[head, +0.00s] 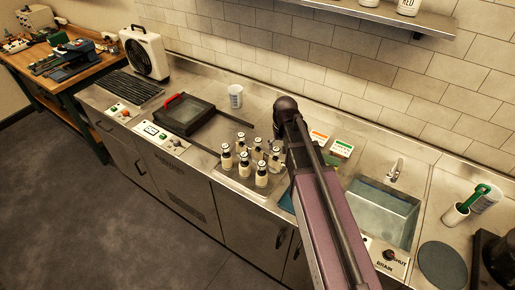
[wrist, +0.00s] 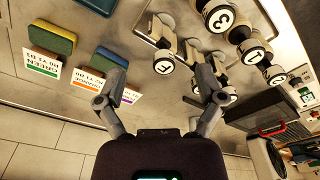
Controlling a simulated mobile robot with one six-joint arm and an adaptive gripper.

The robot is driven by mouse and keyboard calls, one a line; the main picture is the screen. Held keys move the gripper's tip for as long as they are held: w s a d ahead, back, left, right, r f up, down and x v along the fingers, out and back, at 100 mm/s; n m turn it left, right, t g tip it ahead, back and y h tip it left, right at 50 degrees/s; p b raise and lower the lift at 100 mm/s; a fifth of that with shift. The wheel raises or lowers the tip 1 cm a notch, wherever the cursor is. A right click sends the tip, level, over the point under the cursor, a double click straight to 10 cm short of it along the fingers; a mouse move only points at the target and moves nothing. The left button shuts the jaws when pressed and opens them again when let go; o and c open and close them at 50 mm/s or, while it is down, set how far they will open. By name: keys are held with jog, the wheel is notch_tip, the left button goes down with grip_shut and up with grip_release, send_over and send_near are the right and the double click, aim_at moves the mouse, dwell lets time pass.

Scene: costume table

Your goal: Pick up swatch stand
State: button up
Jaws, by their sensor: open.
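I cannot make out for certain which thing is the swatch stand. In the wrist view a thin pale metal frame (wrist: 148,32) stands among the bottles and may be it. My gripper (wrist: 158,72) is open, with its two fingers spread wide. A white-capped bottle (wrist: 163,63) shows between the fingertips, and other bottles lie beyond the right finger. I see nothing held, and cannot tell whether the fingers touch anything. In the head view my arm hides most of the gripper and the counter behind it.
Several numbered bottles (head: 262,176) stand close together left of my arm. Sponges with colour cards (head: 341,148) lie by the wall, and show in the wrist view (wrist: 48,40). The sink (head: 385,208) is at right. A white cup (head: 235,92) and red-handled press (head: 182,112) are at left.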

notch_tip(320, 180, up, 6)
jog(key=n+p, duration=0.1)
jog(key=p, duration=0.3)
send_over(258, 140)
jog(key=s, duration=0.2)
jog(key=shift+w+d+f+t, duration=0.15)
jog(key=shift+w+f+t, duration=0.05)
jog(key=shift+t, duration=0.2)
jog(key=f+b, duration=0.5)
jog(key=w+f+b, duration=0.1)
jog(key=f+b, duration=0.2)
jog(key=shift+w+f, duration=0.1)
jog(key=shift+f, duration=0.15)
jog(key=shift+b, duration=0.3)
jog(key=shift+w+f+b, duration=0.15)
jog(key=shift+f+b, duration=1.15)
jog(key=shift+w+f+b, duration=0.15)
jog(key=shift+f+b, duration=1.1)
jog(key=shift+f, duration=0.05)
jog(key=shift+c, duration=0.2)
grip_shut()
